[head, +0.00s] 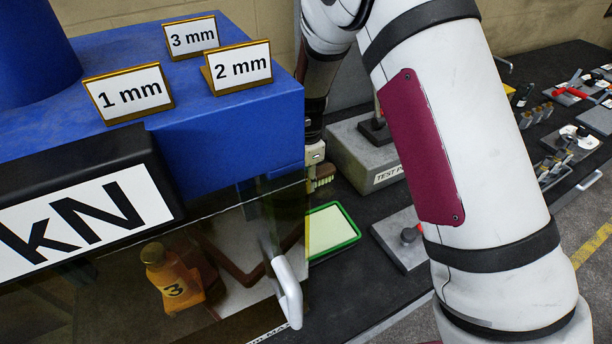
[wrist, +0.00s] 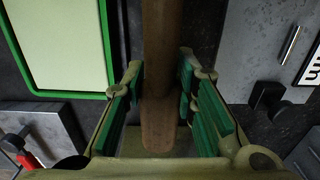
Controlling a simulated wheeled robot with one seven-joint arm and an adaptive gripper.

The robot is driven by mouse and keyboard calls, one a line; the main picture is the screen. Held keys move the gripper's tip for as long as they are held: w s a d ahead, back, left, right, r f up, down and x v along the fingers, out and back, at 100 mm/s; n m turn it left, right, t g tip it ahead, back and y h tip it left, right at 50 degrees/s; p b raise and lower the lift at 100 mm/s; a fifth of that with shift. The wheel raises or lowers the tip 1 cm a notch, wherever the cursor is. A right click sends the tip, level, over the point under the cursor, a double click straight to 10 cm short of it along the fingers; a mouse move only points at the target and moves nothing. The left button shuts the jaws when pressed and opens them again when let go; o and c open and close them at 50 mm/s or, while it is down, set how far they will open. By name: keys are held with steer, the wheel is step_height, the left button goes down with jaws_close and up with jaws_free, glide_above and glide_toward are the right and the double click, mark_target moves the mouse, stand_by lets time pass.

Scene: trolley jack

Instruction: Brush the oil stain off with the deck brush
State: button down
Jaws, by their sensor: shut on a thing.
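In the wrist view, a brown wooden handle (wrist: 161,40) runs from the top edge down between the green finger pads. My gripper (wrist: 161,85) is shut on this handle, taken to be the deck brush's. In the head view, my gripper (head: 315,153) is partly hidden behind the blue machine and my arm. A small brown bristled end (head: 322,177), which looks like part of the deck brush, shows just below it. I cannot make out the oil stain in either view.
A green-rimmed pale tray (head: 357,237) lies on the dark bench below my gripper. A grey test block (head: 352,150) stands behind. The blue press (head: 230,130) with a clear guard and white handle (head: 289,290) is at left. A yellow weight (head: 172,282) is behind the guard.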

steer(key=shift+f+b, duration=0.55)
steer(key=shift+f, duration=2)
steer(key=shift+f, duration=0.6)
steer(key=shift+s, duration=0.15)
steer(key=shift+s+d, duration=0.25)
steer(key=shift+s, duration=0.2)
